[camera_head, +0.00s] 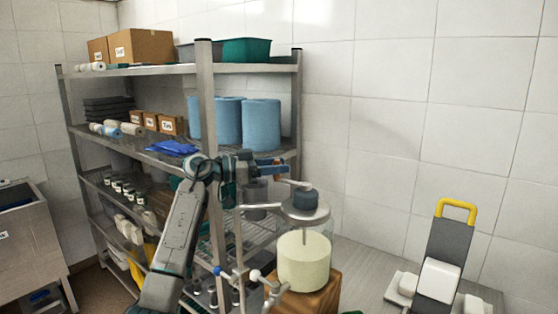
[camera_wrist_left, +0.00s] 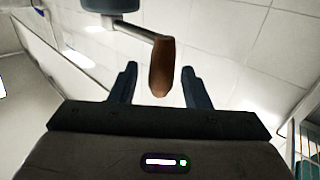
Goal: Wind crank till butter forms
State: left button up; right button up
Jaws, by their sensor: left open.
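The churn is a jar (camera_head: 303,262) of pale yellow contents under a metal lid (camera_head: 304,213), with a dark blue gear housing (camera_head: 305,201) on top. The housing's edge (camera_wrist_left: 110,5) shows at the top of the left wrist view. A metal crank arm (camera_wrist_left: 135,29) runs from it to a brown crank handle (camera_wrist_left: 162,68). My left gripper (camera_head: 275,164) is at the handle, left of and above the lid. In the left wrist view its fingers (camera_wrist_left: 158,83) are open, one on each side of the handle, with gaps visible. My right gripper is not in view.
The jar stands on a wooden block (camera_head: 318,300) on a grey surface. A metal shelf rack (camera_head: 205,110) with blue rolls (camera_head: 261,123) and boxes stands close behind my left arm. A dark panel with a yellow handle (camera_head: 456,208) stands at right.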

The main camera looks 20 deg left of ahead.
pick_arm(q)
jog(key=shift+w+d, duration=0.1)
jog(key=shift+w, duration=0.05)
jog(key=shift+d, duration=0.1)
jog(key=shift+c, duration=0.4)
grip_shut()
